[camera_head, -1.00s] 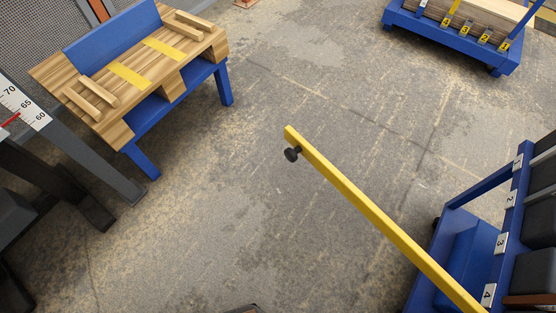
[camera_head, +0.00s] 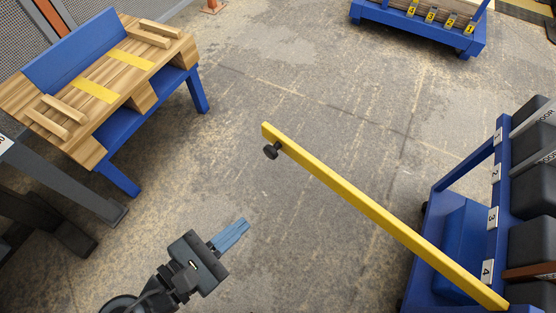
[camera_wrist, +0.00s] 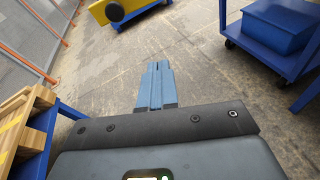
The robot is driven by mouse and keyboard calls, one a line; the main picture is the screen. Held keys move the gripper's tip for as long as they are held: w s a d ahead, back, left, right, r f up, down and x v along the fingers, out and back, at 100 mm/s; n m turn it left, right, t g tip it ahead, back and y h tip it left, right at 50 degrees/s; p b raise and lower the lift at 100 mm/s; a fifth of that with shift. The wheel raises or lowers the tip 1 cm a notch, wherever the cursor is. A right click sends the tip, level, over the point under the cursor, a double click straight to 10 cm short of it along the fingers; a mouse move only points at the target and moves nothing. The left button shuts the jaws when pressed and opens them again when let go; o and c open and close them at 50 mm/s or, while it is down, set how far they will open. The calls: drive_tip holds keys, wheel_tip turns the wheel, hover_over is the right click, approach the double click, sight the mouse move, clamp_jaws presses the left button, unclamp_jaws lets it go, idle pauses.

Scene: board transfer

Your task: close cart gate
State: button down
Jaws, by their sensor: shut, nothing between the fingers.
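The cart gate is a long yellow bar (camera_head: 375,208) with a black knob (camera_head: 271,151) near its free end. It stands out from the blue cart (camera_head: 462,240) at the right, swung away from the numbered slots. In the wrist view the gate's yellow end (camera_wrist: 122,10) and knob show at the top, and part of the blue cart (camera_wrist: 270,40) at upper right. My gripper (camera_head: 245,224) has blue fingers, shut and empty, over the floor below and left of the knob, apart from the gate. Its fingers (camera_wrist: 155,66) also show in the wrist view.
A wooden-topped workbench with blue legs (camera_head: 120,85) stands at upper left. A second blue cart (camera_head: 420,35) with numbered tags is at the top right. The floor between is clear.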

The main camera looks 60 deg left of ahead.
drive_tip(key=s+a+r+n+t, duration=0.2)
drive_tip(key=s+a+r, duration=0.2)
drive_tip(key=r, duration=0.1)
drive_tip(key=b, duration=0.3)
approach(267, 153)
drive_tip(key=shift+y, duration=0.3)
drive_tip(key=x, duration=0.5)
drive_tip(key=shift+w+d, duration=0.1)
drive_tip(key=shift+w, duration=0.2)
drive_tip(key=shift+w+b, duration=0.3)
drive_tip(key=shift+w, duration=0.35)
drive_tip(key=shift+a, duration=0.25)
